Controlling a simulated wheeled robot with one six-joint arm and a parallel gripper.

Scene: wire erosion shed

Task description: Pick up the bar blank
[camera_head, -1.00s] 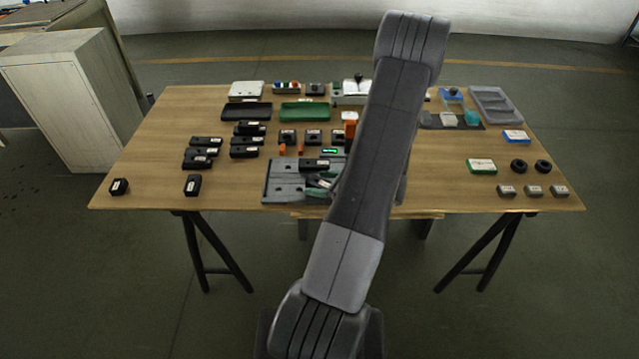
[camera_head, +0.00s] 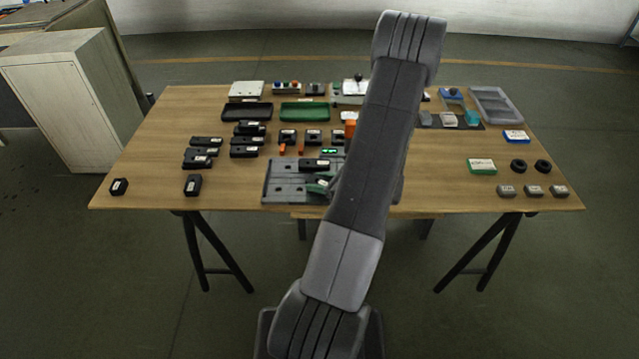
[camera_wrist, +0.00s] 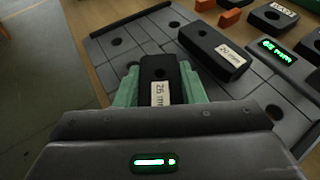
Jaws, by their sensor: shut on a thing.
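The bar blank (camera_wrist: 158,72) is a dark block with a hole and a white label that seems to read 26 mm. In the wrist view it sits between the green fingertips of my gripper (camera_wrist: 160,88), which is shut on it. Behind it is a grey plate with holes (camera_wrist: 122,44), also seen in the head view (camera_head: 284,180). Another dark block (camera_wrist: 214,50), labelled 20 mm, lies on this plate to the right of the held one. In the head view my arm hides most of the gripper and the bar blank.
Several dark blocks (camera_head: 197,153) stand on the wooden table (camera_head: 150,150) left of the plate. A green tray (camera_head: 305,111) and a black tray (camera_head: 247,112) lie behind. Black rings (camera_head: 519,166) and small grey blocks (camera_head: 533,190) are at the right. The front left table is mostly clear.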

